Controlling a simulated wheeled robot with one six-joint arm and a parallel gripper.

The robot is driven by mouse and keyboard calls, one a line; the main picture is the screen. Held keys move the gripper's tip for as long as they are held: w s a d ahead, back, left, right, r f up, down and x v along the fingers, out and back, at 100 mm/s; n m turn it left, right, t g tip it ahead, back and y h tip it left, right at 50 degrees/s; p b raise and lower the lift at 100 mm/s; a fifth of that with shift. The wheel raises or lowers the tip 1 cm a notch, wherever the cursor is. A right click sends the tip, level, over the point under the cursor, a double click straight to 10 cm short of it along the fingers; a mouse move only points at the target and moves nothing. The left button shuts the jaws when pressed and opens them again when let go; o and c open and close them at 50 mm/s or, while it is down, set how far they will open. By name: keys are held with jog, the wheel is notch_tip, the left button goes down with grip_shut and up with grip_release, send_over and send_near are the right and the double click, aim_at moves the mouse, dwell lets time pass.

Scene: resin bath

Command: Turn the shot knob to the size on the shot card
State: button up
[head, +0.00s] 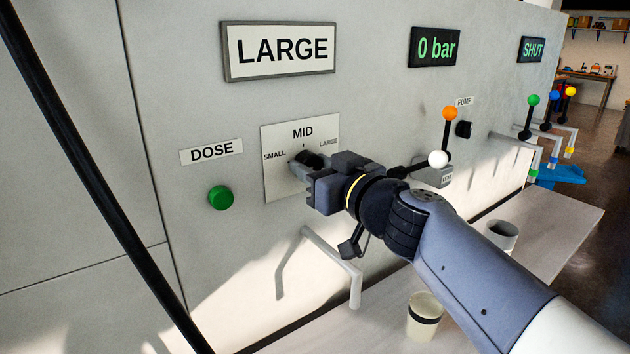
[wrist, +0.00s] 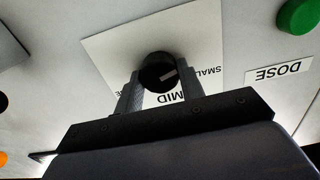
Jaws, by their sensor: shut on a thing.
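The framed shot card (head: 280,50) on the grey panel reads LARGE. Below it, the black round shot knob (head: 313,158) sits on a white plate (head: 280,178) marked SMALL, MID and LARGE. My gripper (head: 303,170) is shut on the knob, with its fingers partly covering it in the head view. In the wrist view, which is upside down, the knob (wrist: 156,66) sits between the two fingers of my gripper (wrist: 158,82). A white pointer line on the knob lies toward the SMALL side there; its exact setting is hard to tell.
A green DOSE button (head: 221,197) is left of the plate. A white bent handle (head: 332,265) projects below. A white-tipped lever (head: 438,159) and an orange-tipped lever (head: 450,113) stand right. A cup (head: 425,315) is on the bench. Displays read 0 bar (head: 434,47) and SHUT (head: 532,49).

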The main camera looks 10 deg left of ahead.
jog(key=m+b, duration=0.3)
jog(key=m, duration=0.2)
jog(key=shift+f, duration=0.1)
jog(key=m+b, duration=0.1)
jog(key=m, duration=0.3)
jog(key=shift+b, duration=0.35)
jog(key=m, duration=0.5)
jog(key=shift+w+b, duration=0.1)
jog(key=shift+b, duration=0.2)
jog(key=m, duration=0.4)
jog(key=shift+m, duration=0.3)
jog(key=m+p, duration=0.1)
jog(key=m, duration=0.3)
jog(key=m+p, duration=0.1)
jog(key=m, duration=0.4)
jog(key=m+p, duration=0.2)
jog(key=m, duration=0.2)
jog(key=shift+m, duration=0.3)
jog(key=shift+f+m+p, duration=0.1)
jog(key=shift+m+p, duration=0.8)
jog(key=shift+m, duration=1.4)
